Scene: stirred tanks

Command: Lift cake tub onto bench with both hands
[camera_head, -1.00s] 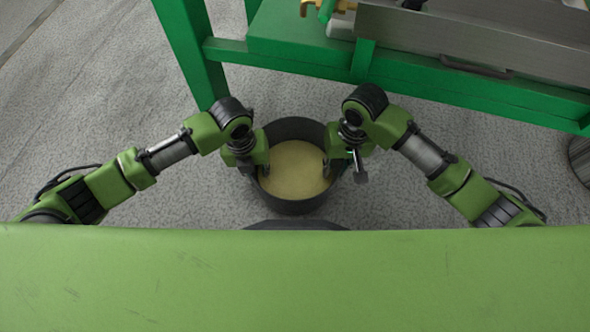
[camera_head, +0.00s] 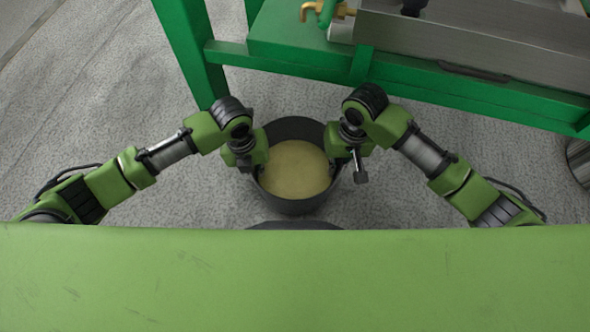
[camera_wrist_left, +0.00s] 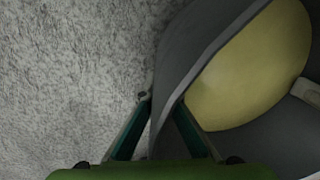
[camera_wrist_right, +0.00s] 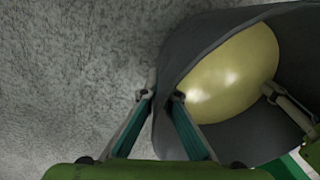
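The cake tub (camera_head: 295,206) is a round dark grey pot with a smooth yellow filling, in front of the green bench (camera_head: 300,50). My left gripper (camera_head: 256,172) is at its left side and my right gripper (camera_head: 342,170) at its right side. In the left wrist view the gripper's fingers (camera_wrist_left: 160,101) straddle the tub wall (camera_wrist_left: 205,45), one outside and one inside, closed in on it. In the right wrist view the fingers (camera_wrist_right: 164,91) sit the same way on the wall (camera_wrist_right: 190,45). I cannot tell whether the tub's hidden underside touches the floor.
The bench has a green leg (camera_head: 190,55) left of the tub. A steel trough (camera_head: 440,50) and a brass fitting (camera_head: 312,11) are on it. A metal cylinder (camera_head: 579,160) stands at the right edge. The grey floor (camera_head: 110,90) at left is clear.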

